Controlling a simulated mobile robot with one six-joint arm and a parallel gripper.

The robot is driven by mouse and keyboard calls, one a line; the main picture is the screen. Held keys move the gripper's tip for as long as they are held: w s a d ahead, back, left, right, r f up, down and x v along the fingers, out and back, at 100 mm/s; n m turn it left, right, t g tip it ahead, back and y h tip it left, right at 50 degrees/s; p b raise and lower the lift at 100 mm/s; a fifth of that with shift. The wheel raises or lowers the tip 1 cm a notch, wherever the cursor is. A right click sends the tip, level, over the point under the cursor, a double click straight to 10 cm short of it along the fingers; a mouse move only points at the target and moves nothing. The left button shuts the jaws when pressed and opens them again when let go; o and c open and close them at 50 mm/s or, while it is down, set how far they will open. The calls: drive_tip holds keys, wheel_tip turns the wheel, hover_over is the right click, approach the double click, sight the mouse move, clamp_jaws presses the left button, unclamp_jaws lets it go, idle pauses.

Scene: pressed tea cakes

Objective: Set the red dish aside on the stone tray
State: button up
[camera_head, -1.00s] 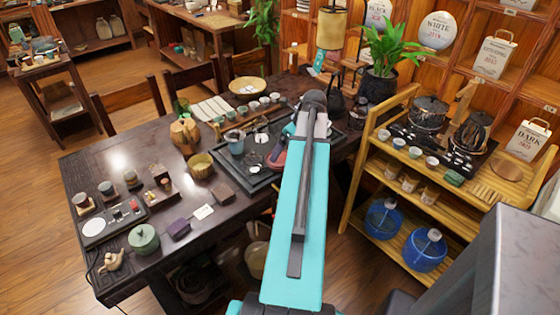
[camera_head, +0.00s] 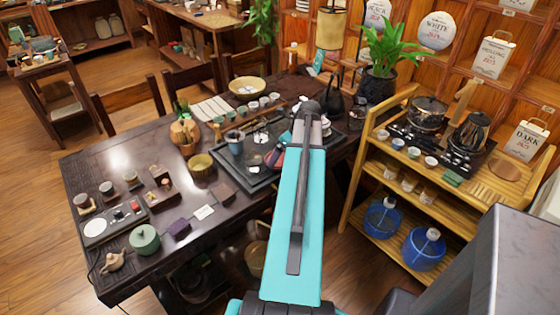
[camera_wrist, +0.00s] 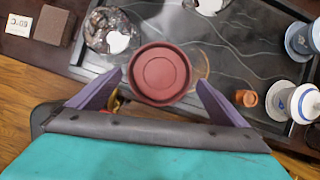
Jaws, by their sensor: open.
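The red dish (camera_wrist: 160,73) is round with a raised rim and shows near the middle of the wrist view. My gripper (camera_wrist: 161,80) has its two purple fingers spread, one on each side of the dish, with no clear grip on it. Whether the dish rests on the tray or sits above it, I cannot tell. The dark stone tray (camera_wrist: 226,62) with pale veins lies behind and below the dish; in the head view its near left edge (camera_head: 240,180) shows. My arm hides much of the dish and gripper in the head view.
In the wrist view a glass vessel (camera_wrist: 112,32) stands left of the dish. A small orange-brown cup (camera_wrist: 246,98) and a white-and-blue vessel (camera_wrist: 297,102) are at the right. A brown block (camera_wrist: 54,26) lies off the tray. A wooden shelf cart (camera_head: 430,175) stands right of the table.

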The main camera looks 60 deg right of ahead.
sight(280, 159)
drive_tip(key=shift+p+x, duration=0.35)
drive_tip(key=shift+x, duration=1.25)
drive_tip(key=shift+c, duration=0.4)
drive_tip(key=c, duration=1.1)
drive_tip(key=shift+r, duration=0.1)
drive_tip(key=shift+r+b, duration=1.05)
drive_tip(key=shift+r, duration=3.9)
